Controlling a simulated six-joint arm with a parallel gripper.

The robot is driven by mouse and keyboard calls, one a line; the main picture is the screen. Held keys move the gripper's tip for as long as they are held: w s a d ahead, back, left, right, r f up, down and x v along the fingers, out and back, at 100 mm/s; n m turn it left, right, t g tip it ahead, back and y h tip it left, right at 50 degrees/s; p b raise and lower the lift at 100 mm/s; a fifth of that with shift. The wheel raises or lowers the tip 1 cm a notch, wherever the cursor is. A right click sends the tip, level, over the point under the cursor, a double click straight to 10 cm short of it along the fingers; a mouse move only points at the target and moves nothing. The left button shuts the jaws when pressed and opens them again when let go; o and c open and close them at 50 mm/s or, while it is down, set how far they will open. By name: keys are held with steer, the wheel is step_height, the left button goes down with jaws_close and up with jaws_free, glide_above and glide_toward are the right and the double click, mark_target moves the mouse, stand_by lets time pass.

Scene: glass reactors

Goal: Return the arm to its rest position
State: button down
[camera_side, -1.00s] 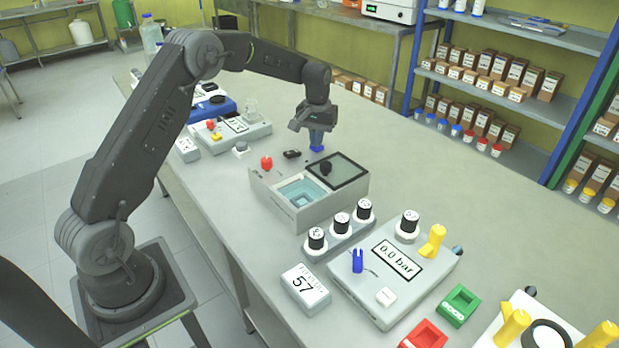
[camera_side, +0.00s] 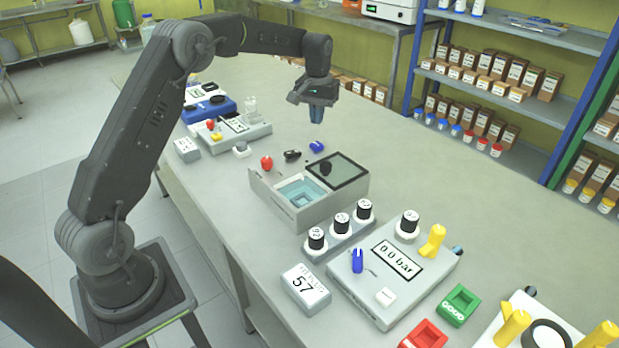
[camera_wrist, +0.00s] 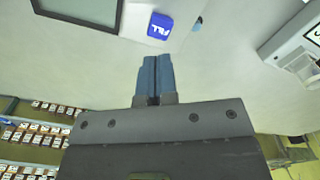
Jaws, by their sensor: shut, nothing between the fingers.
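My gripper (camera_side: 316,114) hangs above the bench beyond the grey box, fingers pointing down. Its blue fingertips are together with nothing between them; they also show in the wrist view (camera_wrist: 154,76). In the wrist view the blue piece (camera_wrist: 160,26) shows a white marking and lies just past the fingertips in the picture.
The grey box (camera_side: 262,188) with a blue-green basin and dark lid stands below. A pressure panel (camera_side: 420,280) stands in front. Shelves (camera_side: 520,95) stand at the right. Bench space right of the box is clear.

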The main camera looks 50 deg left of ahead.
stand_by(0.4)
steer(key=s+d+r+m+t, duration=0.3)
steer(key=s+d+r, duration=0.8)
steer(key=s+r, duration=0.3)
steer(key=s+d+f+m+t, duration=0.1)
steer(key=s+d+f, duration=0.1)
steer(key=s, duration=0.7)
steer(key=s+d+f+m+t, duration=0.1)
steer(key=s+d, duration=0.3)
steer(key=s, duration=0.6)
steer(key=shift+d+f+m+t, duration=0.35)
steer(key=shift+f+m, duration=0.15)
steer(key=shift+f, duration=0.25)
